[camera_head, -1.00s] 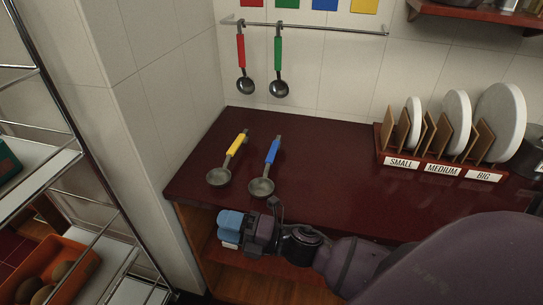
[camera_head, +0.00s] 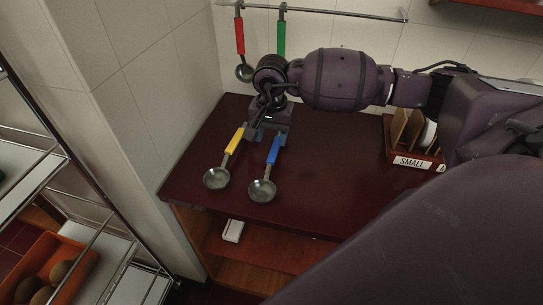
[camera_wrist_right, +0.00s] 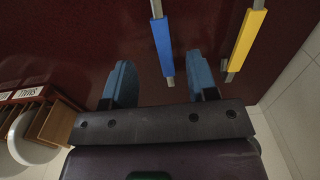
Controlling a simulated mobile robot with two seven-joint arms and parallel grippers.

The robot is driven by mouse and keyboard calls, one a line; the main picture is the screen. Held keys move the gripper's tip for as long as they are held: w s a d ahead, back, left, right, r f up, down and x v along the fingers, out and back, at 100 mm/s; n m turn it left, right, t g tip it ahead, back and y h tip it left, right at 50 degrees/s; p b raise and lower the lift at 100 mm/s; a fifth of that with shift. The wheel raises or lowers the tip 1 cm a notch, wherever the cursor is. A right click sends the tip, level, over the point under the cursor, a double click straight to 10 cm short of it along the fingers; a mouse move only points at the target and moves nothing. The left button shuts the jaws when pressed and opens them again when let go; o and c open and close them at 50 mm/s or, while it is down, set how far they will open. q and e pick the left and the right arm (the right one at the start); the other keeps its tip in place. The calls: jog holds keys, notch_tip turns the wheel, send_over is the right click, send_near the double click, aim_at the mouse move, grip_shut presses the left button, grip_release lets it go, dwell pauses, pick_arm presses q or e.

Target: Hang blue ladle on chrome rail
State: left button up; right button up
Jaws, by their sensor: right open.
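The blue ladle (camera_head: 263,188) lies on the dark red counter (camera_head: 320,180), its blue handle pointing toward the wall. My right gripper (camera_head: 263,134) is over the handle's far end, open and empty, pointing down. In the right wrist view the blue handle (camera_wrist_right: 162,45) runs in between the two blue fingers (camera_wrist_right: 161,78), with gaps on both sides; I cannot tell the height. The chrome rail (camera_head: 340,14) is on the tiled wall behind. A red ladle (camera_head: 240,38) and a green ladle (camera_head: 281,38) hang from it; my arm hides the green one's bowl. My left gripper is not in view.
A yellow ladle (camera_head: 218,177) lies just left of the blue one, its handle (camera_wrist_right: 247,38) outside the fingers in the right wrist view. A rack (camera_head: 412,160) labelled SMALL stands right, partly behind my arm. The rail is bare to the right of the green ladle.

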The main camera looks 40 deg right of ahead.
aim_at(271, 158)
notch_tip(271, 158, down, 5)
jog(key=shift+r, duration=0.1)
jog(key=shift+w+d+f, duration=0.1)
jog(key=shift+w+f, duration=0.05)
jog(key=shift+f, duration=2.85)
grip_shut()
